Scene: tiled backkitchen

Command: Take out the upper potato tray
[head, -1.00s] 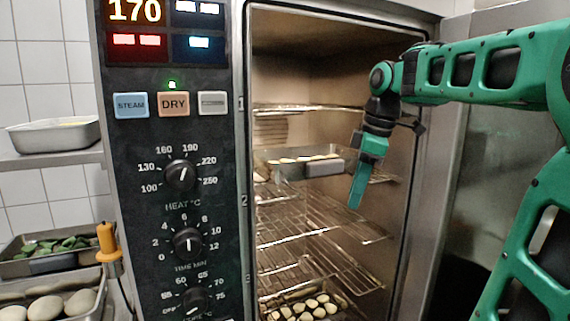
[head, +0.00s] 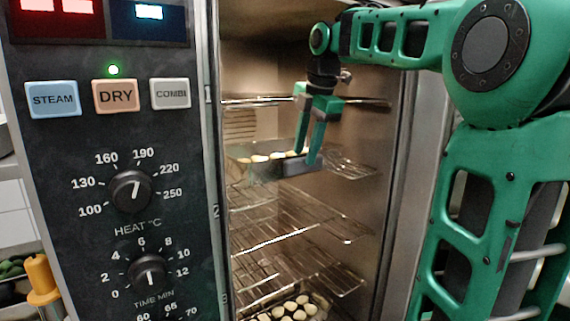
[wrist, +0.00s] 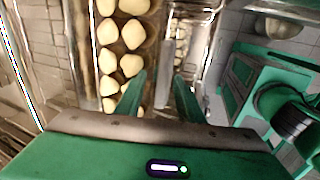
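The upper potato tray (head: 293,169) is a shallow metal tray with a row of pale potatoes, on the upper rack inside the open oven. In the wrist view its potatoes (wrist: 120,35) fill the left middle. My gripper (head: 307,155) points down at the tray's right end. Its two green fingers are apart. In the wrist view the gripper (wrist: 160,80) has the tray's edge showing between its fingers. I cannot tell whether either finger touches the metal. A lower potato tray (head: 262,314) shows at the bottom of the oven.
Wire racks (head: 290,225) lie below the upper tray. The oven's control panel (head: 115,200) stands left of the opening, with the side wall (head: 385,200) close on the right. An orange-handled object (head: 40,275) hangs at the lower left.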

